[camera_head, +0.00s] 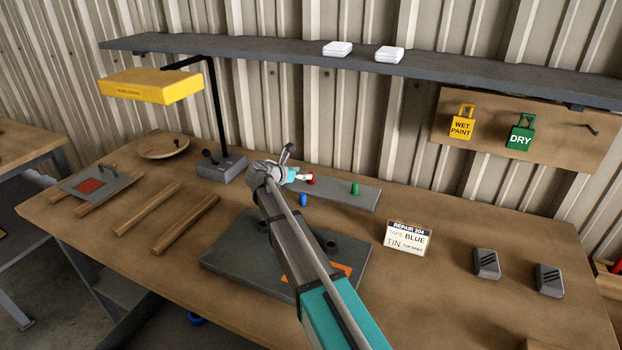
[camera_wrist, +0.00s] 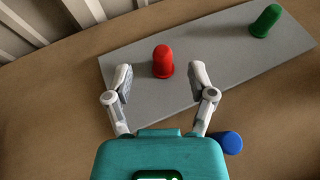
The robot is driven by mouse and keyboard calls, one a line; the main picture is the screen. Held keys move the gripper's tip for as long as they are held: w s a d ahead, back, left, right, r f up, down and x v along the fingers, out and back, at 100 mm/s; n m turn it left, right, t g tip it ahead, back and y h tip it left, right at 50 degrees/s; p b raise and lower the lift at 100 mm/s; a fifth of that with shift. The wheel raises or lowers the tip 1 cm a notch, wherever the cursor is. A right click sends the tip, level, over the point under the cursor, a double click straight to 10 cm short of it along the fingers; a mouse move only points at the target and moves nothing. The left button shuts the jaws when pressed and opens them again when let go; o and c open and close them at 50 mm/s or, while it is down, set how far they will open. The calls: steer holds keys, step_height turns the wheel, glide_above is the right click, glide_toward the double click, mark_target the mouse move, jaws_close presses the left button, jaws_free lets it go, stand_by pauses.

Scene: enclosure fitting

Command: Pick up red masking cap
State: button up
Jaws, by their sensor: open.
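The red masking cap (camera_wrist: 163,62) stands upright on a flat grey plate (camera_wrist: 220,62), with its domed end up. In the wrist view it sits between the lines of my two fingers, just beyond the fingertips. My gripper (camera_wrist: 159,80) is open and empty, one finger on each side of the near space. In the head view the red cap (camera_head: 310,180) shows small beside my gripper (camera_head: 296,168), partly hidden by it. A green cap (camera_wrist: 265,21) stands at the right end of the plate. A blue cap (camera_wrist: 229,143) is at the near side, right of my gripper.
A dark grey base block (camera_head: 230,255) lies under my arm. A sign card (camera_head: 407,238) stands to the right, with two dark grey blocks (camera_head: 486,263) beyond. A yellow lamp (camera_head: 152,86) overhangs the left. A shelf (camera_head: 270,75) runs along the corrugated wall.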

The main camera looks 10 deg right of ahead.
mark_target(312, 172)
steer(key=shift+b+x, duration=1)
steer(key=shift+x, duration=1.6)
steer(key=shift+s, duration=0.1)
steer(key=c, duration=0.8)
